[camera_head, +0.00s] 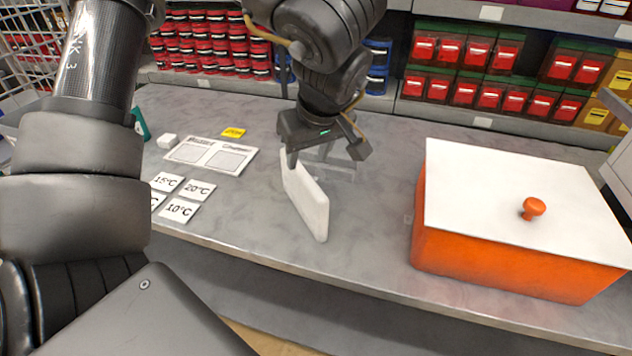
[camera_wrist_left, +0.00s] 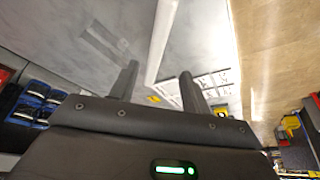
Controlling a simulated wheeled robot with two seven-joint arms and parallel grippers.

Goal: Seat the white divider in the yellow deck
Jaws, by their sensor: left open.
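The white divider (camera_head: 308,203) is a thin flat slab standing on its long edge on the grey counter, in the middle of the head view. My left gripper (camera_head: 325,155) is open, just over its far end. In the left wrist view, the divider (camera_wrist_left: 161,38) runs between my two spread fingers (camera_wrist_left: 158,88), and I cannot tell whether either touches it. A small flat yellow piece (camera_head: 233,132) lies by the printed cards; I cannot tell whether it is the yellow deck. My right gripper is not in view.
An orange box with a white lid (camera_head: 500,190) and an orange knob stands at the right. A clear object (camera_head: 335,172) lies beneath my gripper. White temperature cards (camera_head: 180,211) and a printed sheet (camera_head: 211,155) lie left. Stocked shelves (camera_head: 480,75) stand behind.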

